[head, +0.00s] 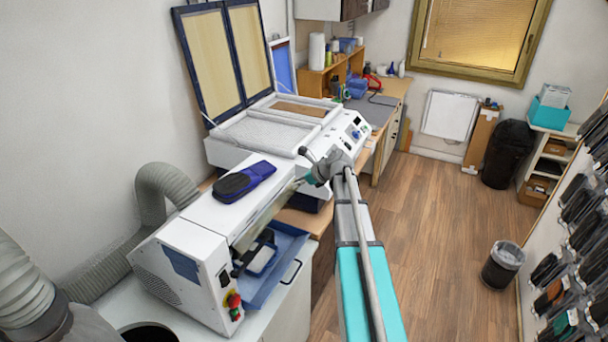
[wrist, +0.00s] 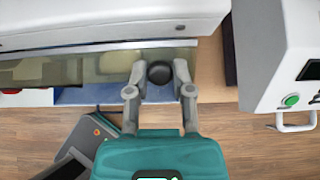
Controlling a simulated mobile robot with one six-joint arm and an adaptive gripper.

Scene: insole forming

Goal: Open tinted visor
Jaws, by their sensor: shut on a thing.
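The tinted visor (head: 265,212) is a translucent, yellowish-grey strip along the front of the white machine (head: 185,245). It also shows in the wrist view (wrist: 60,68), under the machine's white front edge. A round black knob (wrist: 160,76) sits at the visor's right end. My gripper (wrist: 162,68) has one finger on each side of the knob and is shut on it. In the head view my gripper (head: 302,181) reaches the visor's far end, and the knob is hidden there. I cannot tell how far the visor is raised.
A blue tray (head: 290,240) sits below the visor. A dark blue pouch (head: 244,181) lies on the machine's top. A second white machine (head: 340,135) with an open framed lid stands just beyond my gripper.

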